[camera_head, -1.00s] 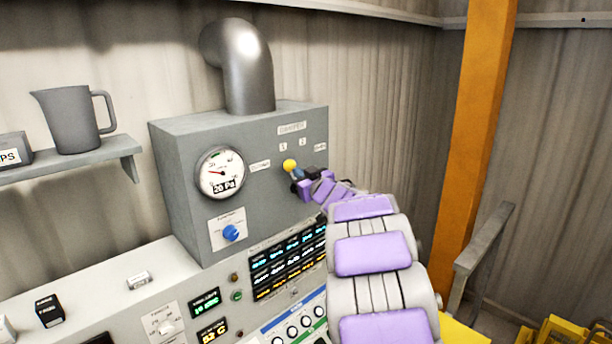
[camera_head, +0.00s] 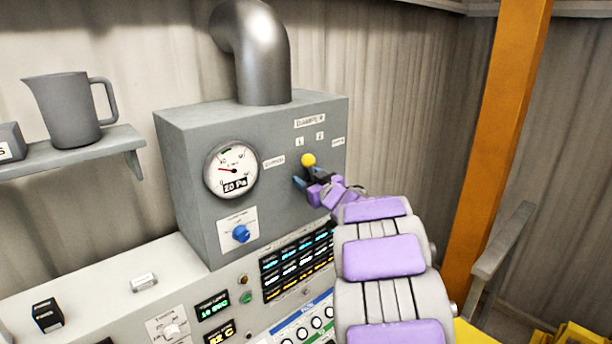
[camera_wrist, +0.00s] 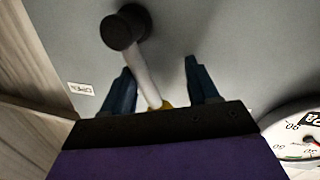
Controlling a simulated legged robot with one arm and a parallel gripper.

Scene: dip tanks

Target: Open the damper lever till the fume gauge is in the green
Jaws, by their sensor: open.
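The damper lever's yellow knob (camera_head: 308,160) stands out from the grey damper box (camera_head: 190,160). My gripper (camera_head: 309,177) is at the knob with its blue fingers apart. In the wrist view the open fingers (camera_wrist: 159,68) lie either side of the lever's pale shaft (camera_wrist: 147,75). The shaft runs from a dark round pivot to the yellow knob, which is mostly hidden behind the gripper body. I cannot tell whether a finger touches it. The fume gauge (camera_head: 231,169) has its needle toward the left and reads 20 Pa; its rim shows in the wrist view (camera_wrist: 295,140).
A console (camera_head: 150,300) with displays and switches lies beneath the box. A shelf (camera_head: 80,160) holds a grey jug (camera_head: 65,108) at left. An orange post (camera_head: 500,140) and a grey rail (camera_head: 503,240) stand at right.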

